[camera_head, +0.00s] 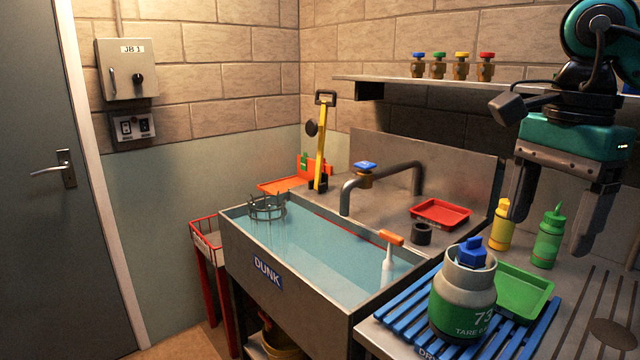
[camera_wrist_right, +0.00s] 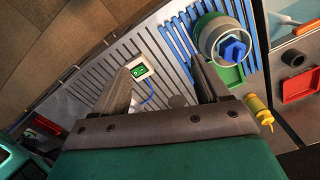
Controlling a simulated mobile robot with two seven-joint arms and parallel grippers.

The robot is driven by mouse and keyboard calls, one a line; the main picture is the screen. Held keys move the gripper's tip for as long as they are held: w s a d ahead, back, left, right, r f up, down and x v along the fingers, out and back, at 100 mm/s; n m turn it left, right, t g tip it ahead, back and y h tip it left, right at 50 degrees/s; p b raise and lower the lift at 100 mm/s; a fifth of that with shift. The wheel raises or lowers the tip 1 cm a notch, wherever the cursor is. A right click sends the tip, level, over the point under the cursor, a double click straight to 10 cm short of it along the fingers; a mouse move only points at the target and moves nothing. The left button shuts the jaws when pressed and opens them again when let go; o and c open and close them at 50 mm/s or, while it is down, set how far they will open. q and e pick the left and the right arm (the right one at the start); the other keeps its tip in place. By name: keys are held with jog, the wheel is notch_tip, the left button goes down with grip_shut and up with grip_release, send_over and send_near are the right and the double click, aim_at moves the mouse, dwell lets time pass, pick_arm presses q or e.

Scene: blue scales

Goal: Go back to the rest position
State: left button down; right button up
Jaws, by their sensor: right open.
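My right gripper (camera_head: 548,208) hangs at the right of the head view, above the counter, with its two fingers apart and nothing between them. In the right wrist view its fingers (camera_wrist_right: 158,85) are also spread and empty. A grey cylinder (camera_head: 463,297) with a green label and a blue valve on top stands upright on the blue slatted rack (camera_head: 407,303), apart from the gripper and to its left in the head view. It also shows in the right wrist view (camera_wrist_right: 215,38). My left gripper is not in view.
A water-filled sink (camera_head: 315,255) holds a wire ring (camera_head: 267,208). Yellow (camera_head: 502,226) and green (camera_head: 548,238) bottles stand near my right gripper. A green tray (camera_head: 524,292) and red tray (camera_head: 440,213) lie nearby. A shelf (camera_head: 400,83) with several valves runs along the wall.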

jog(key=s+a+f+m+g+y, duration=0.1)
jog(key=a+f+m+y, duration=0.25)
jog(key=a+y, duration=0.45)
jog(key=s+a+f+m+g+y, duration=0.15)
jog(key=a+m+y, duration=0.35)
jog(key=a, duration=0.5)
jog(key=a+f+m+g+y, duration=0.1)
jog(key=a+f+m+y, duration=0.2)
jog(key=a+y, duration=0.55)
jog(key=w+d+f+m+t+h, duration=0.25)
jog(key=f+m+t, duration=0.35)
jog(key=m, duration=0.4)
jog(key=w+d+f+m+t+h, duration=0.2)
jog(key=d+f+m+t+h, duration=0.15)
jog(key=m+t, duration=0.6)
jog(key=w+d+f+m+t+h, duration=0.2)
jog(key=d+f+m+t+h, duration=0.3)
jog(key=m, duration=0.6)
jog(key=s+d+f+m+g+h, duration=0.3)
jog(key=s+f+m, duration=0.3)
jog(key=f, duration=0.5)
jog(key=s+d+f+m+g+h, duration=0.3)
jog(key=s+f+m, duration=0.4)
jog(key=f, duration=0.5)
jog(key=s+d+h, duration=0.1)
jog(key=h, duration=0.1)
jog(key=shift+s+d+f+h, duration=0.2)
jog(key=shift+s+f+h, duration=0.1)
jog(key=shift+s+h, duration=0.05)
